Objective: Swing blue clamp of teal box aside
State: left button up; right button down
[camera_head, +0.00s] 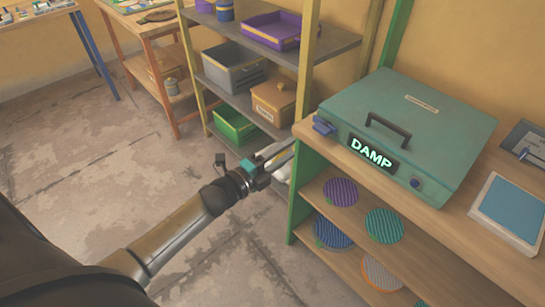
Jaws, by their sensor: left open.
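The teal box (445,115) sits closed on the wooden bench top, with a dark handle (388,130) on its lid and a lit "DAMP" sign (371,156) on its front. The blue clamp (323,126) is at the box's front left corner. A round blue knob (416,183) is on the front at the right. My left gripper (293,151) is open and empty, just left of the bench's edge, below and left of the blue clamp and apart from it. My right gripper is not in view.
The bench (345,156) has shelves below with several round ribbed discs, one of them purple (341,191). A blue-topped pad (511,209) lies right of the box. A grey shelf rack (225,50) with bins stands behind. The floor (80,150) at left is clear.

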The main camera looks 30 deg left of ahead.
pick_arm(q)
jog(key=shift+v, duration=2.1)
jog(key=shift+c, duration=0.2)
